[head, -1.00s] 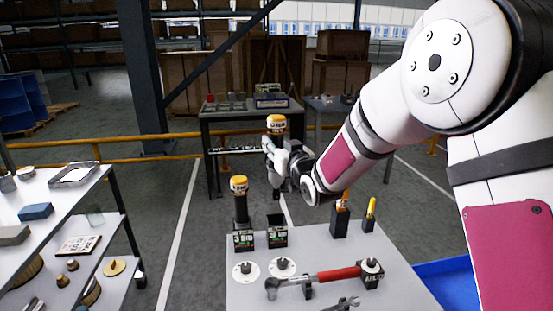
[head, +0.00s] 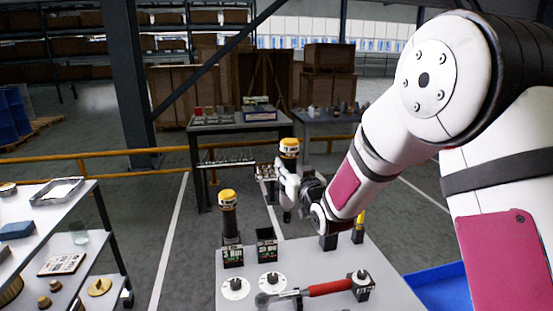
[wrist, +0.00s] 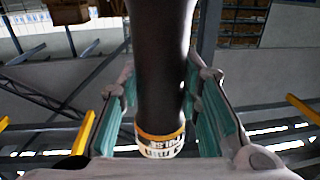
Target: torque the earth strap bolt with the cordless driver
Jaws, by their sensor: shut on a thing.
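A dark cordless driver with a yellow-and-white cap (head: 289,147) is upright in my gripper (head: 288,186), above the far edge of the bench in the head view. In the wrist view its dark body (wrist: 160,70) stands between the teal finger pads, with the labelled band (wrist: 160,143) low in the picture. My gripper is shut on it. A second, similar driver (head: 228,213) stands in a labelled black holder on the bench. A matching holder (head: 266,244) beside it is empty. I cannot make out the earth strap bolt in either view.
The grey bench (head: 390,285) carries two white dials, a red-handled torque wrench (head: 325,289) and black blocks. A shelf (head: 50,215) with small parts stands at left. A blue tray (head: 438,284) is at lower right. A yellow rail and back tables stand behind.

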